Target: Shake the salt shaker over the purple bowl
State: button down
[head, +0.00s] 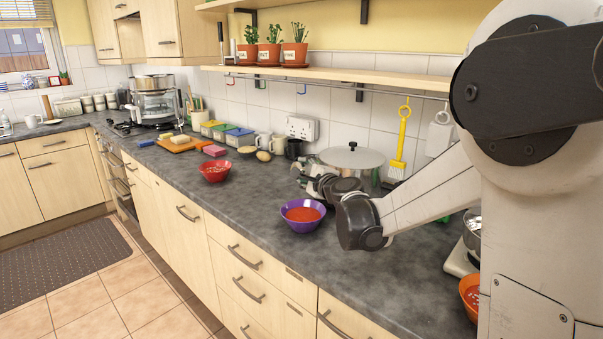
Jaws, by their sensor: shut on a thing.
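The purple bowl (303,222) sits upright on the dark grey counter and holds an orange-red food. My gripper (308,178) is above and just behind the bowl in the picture, pointing left, in front of the silver pot. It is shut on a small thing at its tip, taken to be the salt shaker. The shaker's outline is too small and too hidden by the fingers to make out, and its tilt cannot be told.
A large lidded silver pot (351,163) stands behind my gripper. A red bowl (215,171) is to the left, and an orange bowl (469,296) is at the right edge. Mugs (277,144) line the wall. The counter between the red and purple bowls is clear.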

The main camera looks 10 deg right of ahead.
jog(key=shift+w+d+f+n+t+b, duration=0.15)
jog(key=shift+d+f+n+t+b, duration=0.15)
jog(key=shift+f+n+b, duration=0.35)
jog(key=shift+w+d+f+n+t+b, duration=0.25)
jog(key=shift+n+b, duration=0.2)
jog(key=shift+n, duration=0.35)
jog(key=shift+w+d+f+n+t+b, duration=0.1)
jog(key=shift+d+f+n+t+b, duration=0.1)
jog(key=shift+f+n+t+b, duration=0.35)
jog(key=n+b, duration=0.1)
jog(key=n, duration=0.1)
jog(key=d+f+n+y+b, duration=0.1)
jog(key=n, duration=0.1)
jog(key=w+n+t+y+b, duration=0.1)
jog(key=shift+d+f+n, duration=0.2)
jog(key=shift+f+n, duration=0.15)
jog(key=shift+n, duration=0.05)
jog(key=shift+r, duration=0.15)
jog(key=shift+r+p, duration=0.9)
jog(key=shift+r, duration=0.55)
jog(key=shift+f, duration=0.1)
notch_tip(320, 180, down, 3)
jog(key=b, duration=0.2)
jog(key=shift+b, duration=0.35)
